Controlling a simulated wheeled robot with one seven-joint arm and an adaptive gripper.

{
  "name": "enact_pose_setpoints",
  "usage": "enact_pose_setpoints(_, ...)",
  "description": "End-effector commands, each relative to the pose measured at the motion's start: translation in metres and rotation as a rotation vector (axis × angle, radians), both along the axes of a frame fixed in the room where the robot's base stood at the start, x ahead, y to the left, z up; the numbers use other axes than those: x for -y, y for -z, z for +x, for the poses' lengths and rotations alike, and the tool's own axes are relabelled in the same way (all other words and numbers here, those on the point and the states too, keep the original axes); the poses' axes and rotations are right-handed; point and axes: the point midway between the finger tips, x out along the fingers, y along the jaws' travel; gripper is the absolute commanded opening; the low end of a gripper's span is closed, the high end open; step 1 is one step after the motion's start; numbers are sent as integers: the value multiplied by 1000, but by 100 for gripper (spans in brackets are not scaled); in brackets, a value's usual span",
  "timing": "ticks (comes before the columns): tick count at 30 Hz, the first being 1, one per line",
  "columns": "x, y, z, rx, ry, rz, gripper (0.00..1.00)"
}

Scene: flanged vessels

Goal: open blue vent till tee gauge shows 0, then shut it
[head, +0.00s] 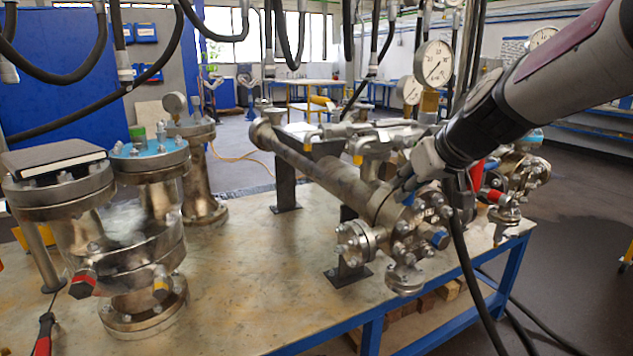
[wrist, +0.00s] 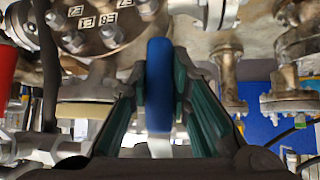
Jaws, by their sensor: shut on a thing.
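My gripper (wrist: 160,88) is shut on a blue handle (wrist: 158,75), with a green-lined finger on each side of it. I take this handle for the blue vent; how far it is turned cannot be told. In the head view my arm comes in from the right and its end is over the flanged pipework, where the grip itself is hidden. A dial gauge (head: 433,63) stands above the pipework, with a second gauge (head: 410,90) behind it to the left. Which is the tee gauge is unclear, and their readings are too small to read.
A red handle (head: 477,175) is close beside my gripper. A blue knob (head: 440,240) is low on the front of the pipework. Flanged vessels (head: 160,170) stand on the left of the bench (head: 250,290). Black hoses hang above.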

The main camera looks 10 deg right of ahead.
Motion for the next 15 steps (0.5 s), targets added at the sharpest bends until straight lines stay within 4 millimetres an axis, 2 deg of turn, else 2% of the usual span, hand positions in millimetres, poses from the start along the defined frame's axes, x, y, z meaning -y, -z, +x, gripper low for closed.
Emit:
enact_pose_setpoints(2,1,1,0,0,0,-4,0)
enact_pose_setpoints(3,2,1,0,0,0,-4,27)
enact_pose_setpoints(5,2,1,0,-1,1,-4,39)
enact_pose_setpoints(15,1,-1,-1,1,1,-1,39)
